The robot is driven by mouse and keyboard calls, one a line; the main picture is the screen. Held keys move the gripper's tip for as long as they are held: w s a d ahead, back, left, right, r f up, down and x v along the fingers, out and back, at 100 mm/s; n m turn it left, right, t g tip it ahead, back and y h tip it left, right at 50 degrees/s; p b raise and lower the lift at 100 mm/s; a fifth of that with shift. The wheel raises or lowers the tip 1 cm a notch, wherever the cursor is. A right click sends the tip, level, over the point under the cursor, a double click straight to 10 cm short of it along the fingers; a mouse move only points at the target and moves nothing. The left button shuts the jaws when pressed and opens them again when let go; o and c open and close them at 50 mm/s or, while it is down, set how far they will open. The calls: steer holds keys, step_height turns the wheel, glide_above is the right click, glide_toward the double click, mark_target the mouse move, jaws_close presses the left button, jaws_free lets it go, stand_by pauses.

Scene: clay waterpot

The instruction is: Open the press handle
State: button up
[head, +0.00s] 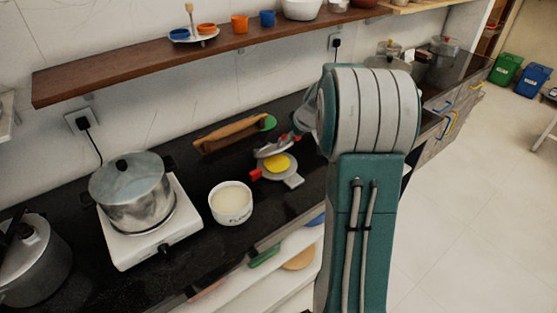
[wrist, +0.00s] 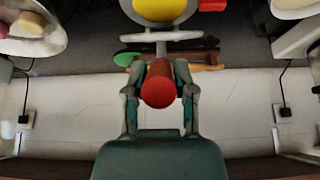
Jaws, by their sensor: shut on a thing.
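The press (head: 293,181) lies on the dark counter, its grey base carrying a yellow disc (head: 276,163). Its grey upper plate (head: 270,150) is tilted up over the disc, partly hidden by my gripper. A red part (head: 255,174) sticks out at the base's left side. My gripper (wrist: 160,92) is shut on the red handle (wrist: 161,84), with one finger on each side. In the wrist view the yellow disc (wrist: 165,8) shows at the top edge. In the head view my arm hides part of the gripper.
A white bowl (head: 231,205) stands left of the press, and a pot (head: 134,193) sits on a white hotplate (head: 150,245). A wooden tool (head: 230,135) with a green end lies behind. A wooden shelf (head: 130,68) hangs above the counter.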

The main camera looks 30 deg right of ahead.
steer(key=shift+w+r, duration=0.2)
steer(key=shift+r, duration=0.05)
steer(key=shift+w+a+r, duration=0.1)
steer(key=shift+w+r, duration=1)
steer(key=shift+w, duration=0.15)
steer(key=shift+w+a+r, duration=0.1)
steer(key=shift+w+r, duration=0.4)
steer(key=shift+w, duration=0.3)
steer(key=shift+w+a+r, duration=0.1)
steer(key=shift+w+r, duration=0.35)
steer(key=shift+w, duration=0.3)
steer(key=shift+w+a+r, duration=0.1)
steer(key=shift+w+r, duration=0.25)
steer(key=shift+w, duration=0.5)
steer(key=shift+w+a+r, duration=0.1)
steer(key=shift+w+r, duration=0.25)
steer(key=shift+w, duration=0.45)
